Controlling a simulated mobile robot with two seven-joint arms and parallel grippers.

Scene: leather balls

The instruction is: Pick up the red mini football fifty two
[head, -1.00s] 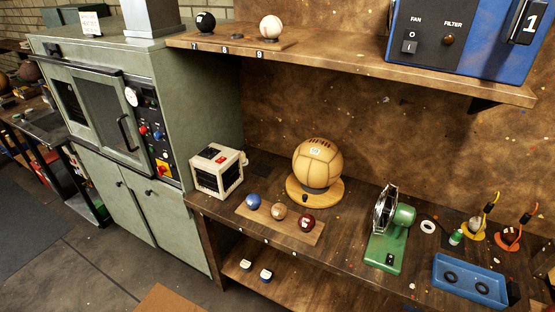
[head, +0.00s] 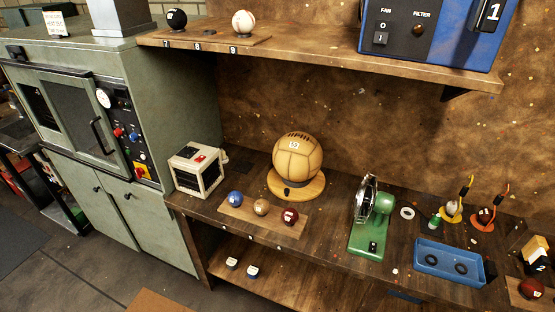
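A dark red mini ball (head: 289,217) with a small pale label sits at the right end of a wooden board (head: 262,226) on the workbench. A tan ball (head: 261,207) and a blue ball (head: 236,198) sit in a row to its left. Another dark red ball (head: 530,288) rests on a wooden piece at the lower right edge. The numbers on these small balls are too small to read. Neither of my grippers is in the head view.
A large tan ball (head: 298,158) stands on a round base behind the row. A cream box (head: 197,169) stands left, a green machine (head: 372,220) right, and a blue tray (head: 449,262) further right. A shelf (head: 330,59) overhangs the bench.

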